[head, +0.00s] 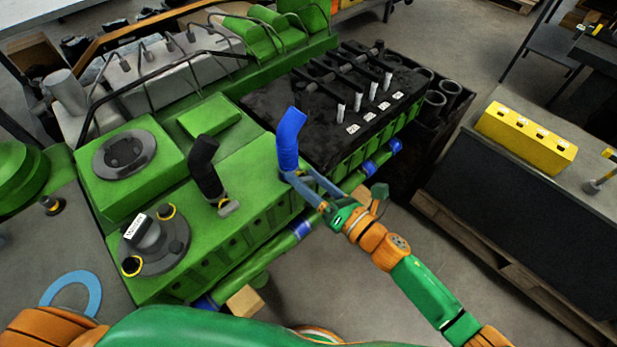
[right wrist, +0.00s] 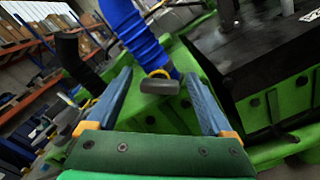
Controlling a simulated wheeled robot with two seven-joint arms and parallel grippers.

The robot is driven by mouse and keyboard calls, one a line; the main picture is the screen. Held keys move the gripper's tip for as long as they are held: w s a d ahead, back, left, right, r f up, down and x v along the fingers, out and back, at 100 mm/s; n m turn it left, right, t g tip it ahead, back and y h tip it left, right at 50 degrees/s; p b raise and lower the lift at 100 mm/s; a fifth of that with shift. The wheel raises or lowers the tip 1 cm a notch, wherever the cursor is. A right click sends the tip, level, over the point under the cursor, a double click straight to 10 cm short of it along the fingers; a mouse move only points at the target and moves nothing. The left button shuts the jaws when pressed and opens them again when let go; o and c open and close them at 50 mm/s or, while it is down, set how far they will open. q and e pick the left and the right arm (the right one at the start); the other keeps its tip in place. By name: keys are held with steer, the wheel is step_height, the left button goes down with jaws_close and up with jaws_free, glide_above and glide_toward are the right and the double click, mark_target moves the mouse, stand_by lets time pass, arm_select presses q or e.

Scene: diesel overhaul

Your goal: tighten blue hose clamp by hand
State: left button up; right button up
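The blue hose (head: 291,135) stands up from the green diesel engine (head: 245,170), and it also shows in the right wrist view (right wrist: 142,38). At its base is the hose clamp, a yellow band with a dark grey tab (right wrist: 160,87). My right gripper (head: 300,183) is at the foot of the blue hose. In the right wrist view its two blue-grey fingers (right wrist: 158,92) are spread wide, with the clamp tab in the gap between them; I see no contact. In the head view the fingers largely hide the clamp. My left gripper is not in view.
A black hose (head: 206,168) with its own clamp (head: 228,207) stands left of the blue hose. The black engine block (head: 330,110) rises close behind to the right. A bench with a yellow block (head: 525,138) stands at the right, with open floor before it.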

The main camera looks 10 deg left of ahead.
steer(key=v, duration=0.7)
steer(key=shift+b, duration=0.3)
